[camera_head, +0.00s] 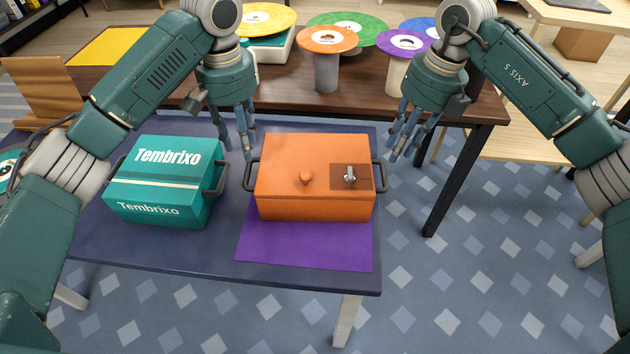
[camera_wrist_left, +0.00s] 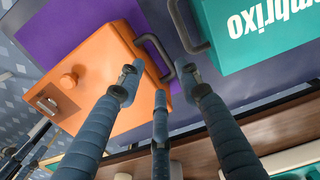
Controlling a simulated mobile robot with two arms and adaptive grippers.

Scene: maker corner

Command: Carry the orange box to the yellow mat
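The orange box (camera_head: 290,165) sits on the back part of the purple mat (camera_head: 305,247) on the near blue table, with a dark handle on each side. It also shows in the left wrist view (camera_wrist_left: 107,78). My left gripper (camera_head: 246,150) is open, with its fingers above the box's left handle (camera_head: 250,175). My right gripper (camera_head: 397,150) is at the right side of the box, above and near the right handle (camera_head: 380,177). Its fingers look spread and empty. The yellow mat (camera_head: 107,46) lies on the brown table at the back left, partly hidden by my left arm.
A teal box (camera_head: 165,180) with handles stands left of the orange box. The brown table (camera_head: 290,98) behind holds several coloured discs on stands, such as an orange one (camera_head: 327,40). A wooden stand (camera_head: 40,90) is at the far left. Patterned floor (camera_head: 480,270) is open at right.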

